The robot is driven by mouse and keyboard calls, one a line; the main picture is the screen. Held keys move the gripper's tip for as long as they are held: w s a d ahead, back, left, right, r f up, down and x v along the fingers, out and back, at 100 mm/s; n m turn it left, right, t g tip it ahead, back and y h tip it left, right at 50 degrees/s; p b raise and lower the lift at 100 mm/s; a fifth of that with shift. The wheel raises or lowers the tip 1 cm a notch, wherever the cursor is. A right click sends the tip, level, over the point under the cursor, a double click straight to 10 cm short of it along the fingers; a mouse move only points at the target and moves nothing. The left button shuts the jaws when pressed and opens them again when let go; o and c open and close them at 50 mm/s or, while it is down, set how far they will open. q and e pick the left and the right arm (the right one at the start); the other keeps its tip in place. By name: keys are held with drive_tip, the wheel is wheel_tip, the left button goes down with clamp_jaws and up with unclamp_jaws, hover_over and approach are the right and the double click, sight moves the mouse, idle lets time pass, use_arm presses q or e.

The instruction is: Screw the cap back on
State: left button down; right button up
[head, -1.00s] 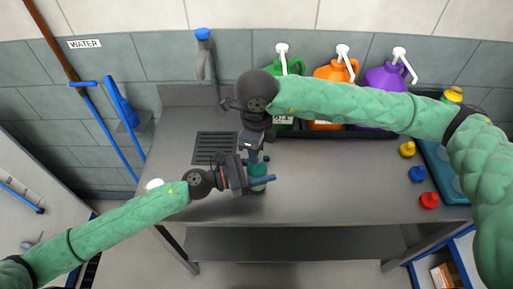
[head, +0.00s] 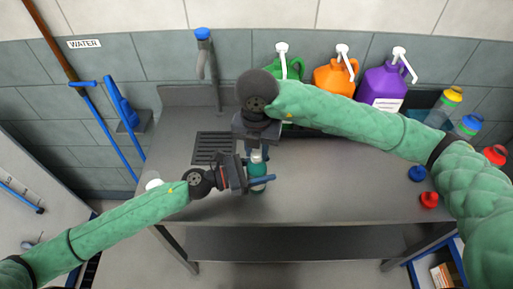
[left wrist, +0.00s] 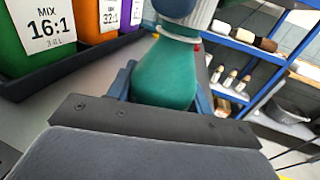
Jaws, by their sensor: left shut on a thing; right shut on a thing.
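A teal bottle (head: 258,185) stands upright over the front middle of the steel table. My left gripper (head: 262,180) is shut around its body from the left; in the left wrist view the bottle (left wrist: 165,75) sits between the blue fingers. My right gripper (head: 258,151) points down over the bottle's top and is shut there. In the left wrist view a pale ribbed collar and a dark teal piece (left wrist: 175,8) show at the bottle's top, cut off by the frame edge. I cannot tell how far the cap is seated.
Green (head: 290,68), orange (head: 333,80) and purple (head: 383,85) pump jugs stand at the back. A blue cap (head: 417,173) and a red cap (head: 429,200) lie at the right, near bottles with yellow, blue and red tops. A drain grate (head: 212,146) lies behind my left gripper.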

drive_tip(key=m, duration=1.2)
drive_tip(key=o, duration=0.9)
drive_tip(key=shift+o, duration=0.2)
drive_tip(key=shift+r, duration=2.2)
drive_tip(key=shift+c, duration=0.4)
